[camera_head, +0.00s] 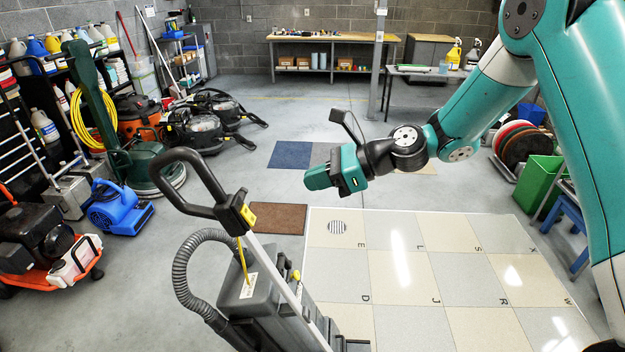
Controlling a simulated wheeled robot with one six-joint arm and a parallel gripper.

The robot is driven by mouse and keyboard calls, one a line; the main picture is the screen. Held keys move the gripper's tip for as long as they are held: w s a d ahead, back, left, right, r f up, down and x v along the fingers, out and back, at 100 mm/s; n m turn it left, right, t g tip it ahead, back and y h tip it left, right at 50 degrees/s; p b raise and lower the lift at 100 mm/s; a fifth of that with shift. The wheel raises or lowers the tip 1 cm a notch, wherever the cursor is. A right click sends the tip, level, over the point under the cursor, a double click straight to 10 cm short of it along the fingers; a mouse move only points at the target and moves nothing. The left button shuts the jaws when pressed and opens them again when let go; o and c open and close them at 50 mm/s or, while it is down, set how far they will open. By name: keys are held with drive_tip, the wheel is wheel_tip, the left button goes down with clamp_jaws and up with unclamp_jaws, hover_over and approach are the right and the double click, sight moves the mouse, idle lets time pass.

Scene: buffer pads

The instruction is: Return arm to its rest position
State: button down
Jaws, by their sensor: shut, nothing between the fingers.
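My gripper (322,179) is at the end of my teal arm (480,105), which reaches in from the right side of the head view. The gripper points left and is held in the air above the floor, near the middle of the picture. It is shut and holds nothing. A small dark bracket-like part stands up behind the gripper. The arm is partly stretched out, with its wrist bent. The gripper touches nothing that I can see.
A grey upright floor machine (262,305) with a black handle stands close in front, left of the gripper. A tiled, lettered floor panel (405,262) lies below. Shelves, vacuums and a blue blower (118,207) line the left. A workbench (330,40) stands at the back. A green bin (541,184) is at right.

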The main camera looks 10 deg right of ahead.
drive_tip(key=s+a+r+n+g+h+b, duration=0.1)
drive_tip(key=s+r+n+h, duration=0.15)
drive_tip(key=s+n, duration=0.3)
drive_tip(key=s+a+r+n+g+h, duration=0.1)
drive_tip(key=s+r+n, duration=0.2)
drive_tip(key=s+n, duration=0.3)
drive_tip(key=s+d+n+h, duration=0.2)
drive_tip(key=s+d+n, duration=0.1)
drive_tip(key=s+n, duration=0.5)
drive_tip(key=s+d+r+n+g+h+b, duration=0.1)
drive_tip(key=s+d+n+h, duration=0.2)
drive_tip(key=s+n, duration=0.5)
drive_tip(key=shift+s+d, duration=0.15)
drive_tip(key=shift+d, duration=0.15)
drive_tip(key=shift+r, duration=0.1)
